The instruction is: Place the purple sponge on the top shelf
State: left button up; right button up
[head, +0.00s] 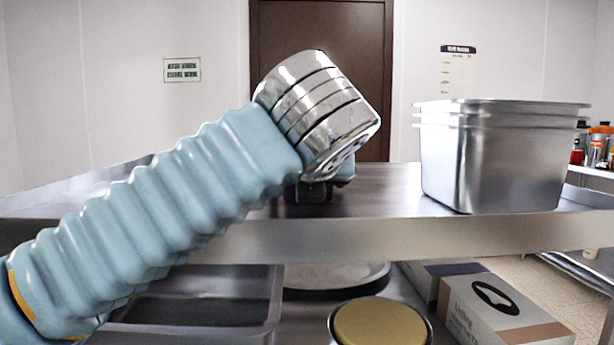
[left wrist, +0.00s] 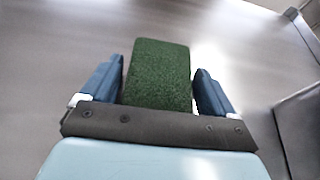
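The sponge (left wrist: 158,75) shows a green scouring face in the left wrist view. It lies between the two blue fingers of my left gripper (left wrist: 159,88), with narrow gaps showing beside it, so the gripper looks slightly open around it. In the head view a small dark purple part (head: 305,193) shows low behind my left wrist, at the level of the top shelf (head: 380,192). My wrist hides most of it and the fingers there. The sponge appears to be on the shelf, but its underside is hidden. My right gripper is in neither view.
A steel container (head: 495,160) stands on the right of the top shelf. Below are a steel basin (head: 200,312), a round tray (head: 335,276), a round yellow-topped item (head: 380,322) and a box (head: 500,305). The top shelf's raised front edge (head: 400,240) runs across the view.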

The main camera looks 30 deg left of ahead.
pick_arm(q)
jog(key=shift+o, duration=0.4)
jog(key=shift+r, duration=0.15)
jog(key=shift+s+d+r, duration=0.1)
jog(key=shift+s+r, duration=0.05)
jog(key=p+v, duration=0.1)
jog(key=v, duration=1)
jog(key=shift+s+d+r+p, duration=0.1)
jog(key=shift+s+p, duration=0.2)
jog(key=shift+p, duration=0.1)
